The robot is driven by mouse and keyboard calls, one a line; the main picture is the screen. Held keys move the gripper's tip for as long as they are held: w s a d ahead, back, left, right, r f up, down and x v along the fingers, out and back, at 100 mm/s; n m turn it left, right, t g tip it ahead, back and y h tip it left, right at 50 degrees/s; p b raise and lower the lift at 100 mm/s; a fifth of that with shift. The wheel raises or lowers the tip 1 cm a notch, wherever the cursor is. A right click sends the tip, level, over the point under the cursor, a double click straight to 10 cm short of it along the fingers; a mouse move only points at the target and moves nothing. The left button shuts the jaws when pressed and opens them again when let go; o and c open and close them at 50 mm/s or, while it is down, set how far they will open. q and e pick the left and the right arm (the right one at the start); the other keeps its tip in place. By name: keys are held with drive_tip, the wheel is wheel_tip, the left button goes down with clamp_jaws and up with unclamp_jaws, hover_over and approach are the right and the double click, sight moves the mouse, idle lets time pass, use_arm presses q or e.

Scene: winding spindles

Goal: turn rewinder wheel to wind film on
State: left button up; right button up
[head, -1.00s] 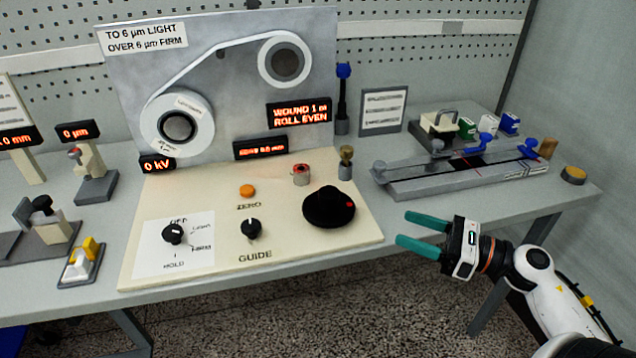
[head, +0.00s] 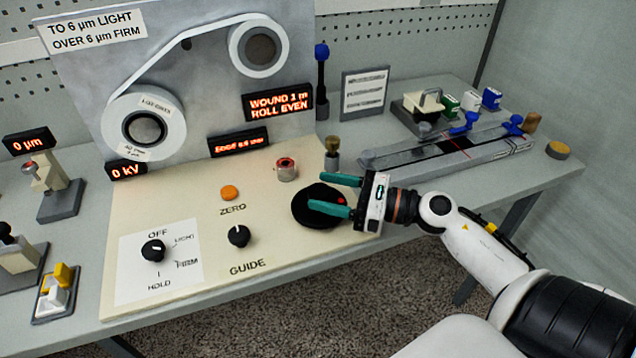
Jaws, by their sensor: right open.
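The black rewinder wheel (head: 312,212) lies on the right part of the cream panel, with a small red mark near its right edge. My right gripper (head: 328,194) is open, its two teal fingers pointing left over the wheel and partly hiding it. I cannot tell whether the fingers touch it. The film runs from the large lower roll (head: 170,150) up to the smaller upper roll (head: 258,72) on the grey upright plate. A display (head: 278,104) reads "WOUND 1 m ROLL EVEN". My left gripper is not in view.
The cream panel also carries an orange ZERO button (head: 230,192), a GUIDE knob (head: 239,237), an OFF/HOLD knob (head: 154,250) and a red-topped post (head: 287,168). A brass-topped post (head: 332,154) stands just behind the gripper. A long grey track (head: 400,160) lies to the right.

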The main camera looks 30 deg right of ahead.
drive_tip(key=shift+x, duration=1.1)
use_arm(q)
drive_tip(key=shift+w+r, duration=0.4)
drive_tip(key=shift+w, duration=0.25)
